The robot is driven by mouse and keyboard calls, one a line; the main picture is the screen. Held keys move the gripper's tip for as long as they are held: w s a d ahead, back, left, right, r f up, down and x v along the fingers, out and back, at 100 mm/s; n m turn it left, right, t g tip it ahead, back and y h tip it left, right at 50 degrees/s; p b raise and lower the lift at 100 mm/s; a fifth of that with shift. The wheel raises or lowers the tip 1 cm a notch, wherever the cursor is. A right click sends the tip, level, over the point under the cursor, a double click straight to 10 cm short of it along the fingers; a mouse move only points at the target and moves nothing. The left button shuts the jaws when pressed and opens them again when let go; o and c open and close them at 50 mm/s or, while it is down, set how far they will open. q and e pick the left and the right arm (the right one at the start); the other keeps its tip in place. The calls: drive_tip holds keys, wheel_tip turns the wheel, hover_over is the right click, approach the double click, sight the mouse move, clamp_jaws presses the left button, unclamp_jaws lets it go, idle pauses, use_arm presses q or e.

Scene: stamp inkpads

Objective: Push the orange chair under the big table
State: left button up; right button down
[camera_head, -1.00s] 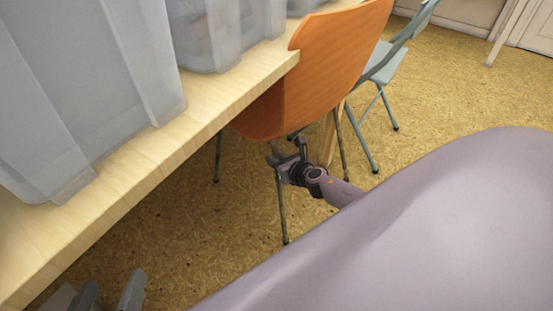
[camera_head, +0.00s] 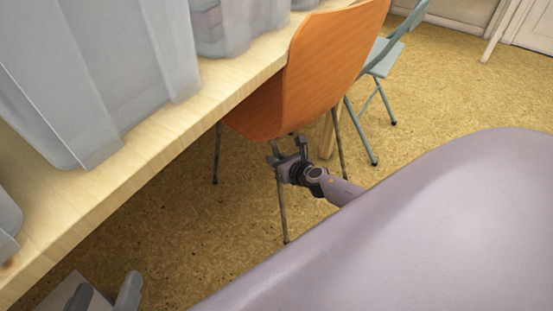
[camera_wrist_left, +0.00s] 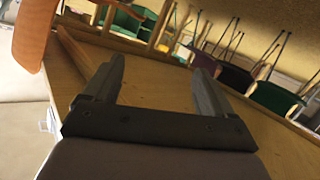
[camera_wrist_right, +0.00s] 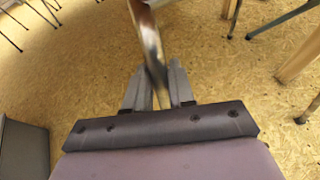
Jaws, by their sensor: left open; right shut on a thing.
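The orange chair (camera_head: 325,75) stands at the big table's (camera_head: 150,165) front edge in the head view. Its seat is partly hidden by the tabletop and its backrest rises in front of the edge. My right gripper (camera_head: 288,155) is at a chair leg below the seat. In the right wrist view, my right gripper (camera_wrist_right: 158,85) is shut on this shiny metal leg (camera_wrist_right: 147,35). My left gripper (camera_head: 105,292) is low at the left, in front of the table. In the left wrist view, my left gripper (camera_wrist_left: 162,75) is open and empty.
Translucent grey bins (camera_head: 105,80) stand on the tabletop. A blue-grey folding chair (camera_head: 385,60) stands beyond the orange chair, near a wooden leg (camera_head: 327,140). The speckled floor (camera_head: 450,95) is open to the right. Several dark and green chairs (camera_wrist_left: 275,97) show in the left wrist view.

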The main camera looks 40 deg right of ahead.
drive_tip(key=shift+s+a, duration=0.1)
drive_tip(key=shift+a, duration=0.25)
drive_tip(key=c, duration=0.9)
unclamp_jaws()
use_arm(q)
drive_tip(key=shift+f, duration=0.2)
use_arm(e)
drive_tip(key=shift+d, duration=0.2)
drive_tip(key=shift+s+r+p, duration=0.3)
drive_tip(key=shift+s+p, duration=0.15)
use_arm(q)
drive_tip(key=shift+d+r+n+g+p, duration=0.3)
drive_tip(key=shift+g+p, duration=0.2)
drive_tip(key=shift+p, duration=0.75)
use_arm(e)
drive_tip(key=shift+v, duration=3)
use_arm(q)
drive_tip(key=shift+a, duration=0.1)
use_arm(e)
drive_tip(key=shift+f, duration=0.1)
